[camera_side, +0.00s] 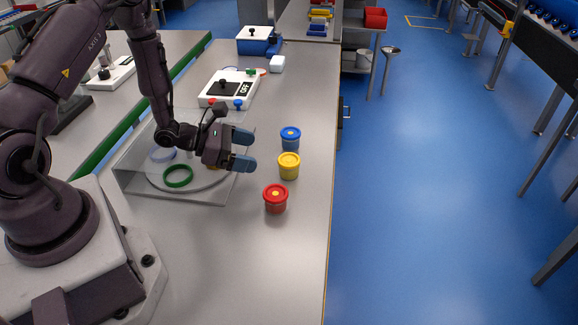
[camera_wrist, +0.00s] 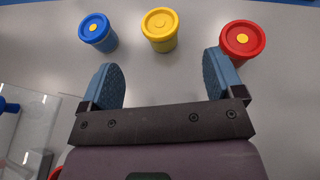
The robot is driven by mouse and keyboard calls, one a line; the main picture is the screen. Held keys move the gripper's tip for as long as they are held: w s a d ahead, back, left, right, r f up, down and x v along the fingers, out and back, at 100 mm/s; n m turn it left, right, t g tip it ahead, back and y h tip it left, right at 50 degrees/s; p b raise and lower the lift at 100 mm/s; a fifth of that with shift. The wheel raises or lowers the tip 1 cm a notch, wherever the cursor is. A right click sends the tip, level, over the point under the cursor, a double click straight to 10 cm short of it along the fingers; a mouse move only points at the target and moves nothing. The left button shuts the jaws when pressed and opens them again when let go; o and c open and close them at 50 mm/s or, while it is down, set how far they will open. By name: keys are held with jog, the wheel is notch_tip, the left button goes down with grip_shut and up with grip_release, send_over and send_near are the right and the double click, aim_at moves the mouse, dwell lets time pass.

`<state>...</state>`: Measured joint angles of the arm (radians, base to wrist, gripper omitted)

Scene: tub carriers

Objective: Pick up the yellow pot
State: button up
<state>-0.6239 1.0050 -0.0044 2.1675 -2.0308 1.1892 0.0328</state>
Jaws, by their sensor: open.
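The yellow pot (camera_side: 289,166) stands upright on the grey bench, between the blue pot (camera_side: 290,139) behind it and the red pot (camera_side: 275,199) in front. My gripper (camera_side: 246,150) is to the left of the yellow pot, with its blue fingers apart and pointing toward the pots. In the wrist view the yellow pot (camera_wrist: 160,30) is ahead of the open gripper (camera_wrist: 164,80), roughly centred between the fingers and not touching them. The blue pot (camera_wrist: 97,33) is ahead to the left. The red pot (camera_wrist: 242,41) is ahead to the right, close to the right finger.
A clear platform (camera_side: 200,194) with a green ring (camera_side: 178,176) lies below my gripper. A white control box (camera_side: 228,88) and a blue-and-white box (camera_side: 259,41) stand farther back. The bench's right edge is close beyond the pots. The bench front is clear.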

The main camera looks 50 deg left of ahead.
aim_at(290, 159)
jog(key=x, duration=1)
jog(key=shift+w+d, duration=0.15)
jog(key=shift+w, duration=0.25)
jog(key=shift+c, duration=0.4)
jog(key=c, duration=0.9)
